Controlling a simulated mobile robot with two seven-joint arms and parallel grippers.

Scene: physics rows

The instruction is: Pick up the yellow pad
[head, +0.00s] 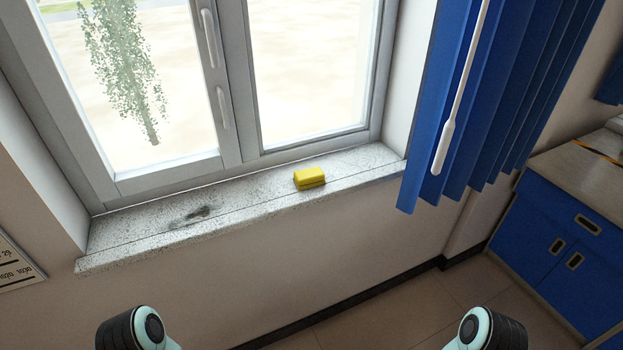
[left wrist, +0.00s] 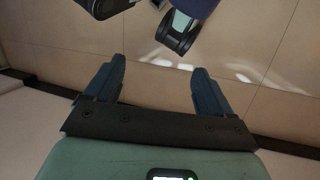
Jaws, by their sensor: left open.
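The yellow pad (head: 309,178) is a small block lying on the speckled stone window sill (head: 250,205), right of the sill's middle and close to its front edge. In the head view only parts of my two arms show at the bottom edge, well below and in front of the sill; no gripper shows there. In the left wrist view my left gripper (left wrist: 155,85) is open, with its two dark fingers apart and nothing between them. The pad is not in that view. My right gripper is not seen.
A closed window (head: 235,85) stands behind the sill. A blue curtain (head: 480,100) with a white rod (head: 455,100) hangs over the sill's right end. A dark smudge (head: 197,213) marks the sill. A blue cabinet (head: 570,235) stands at right. The sill around the pad is clear.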

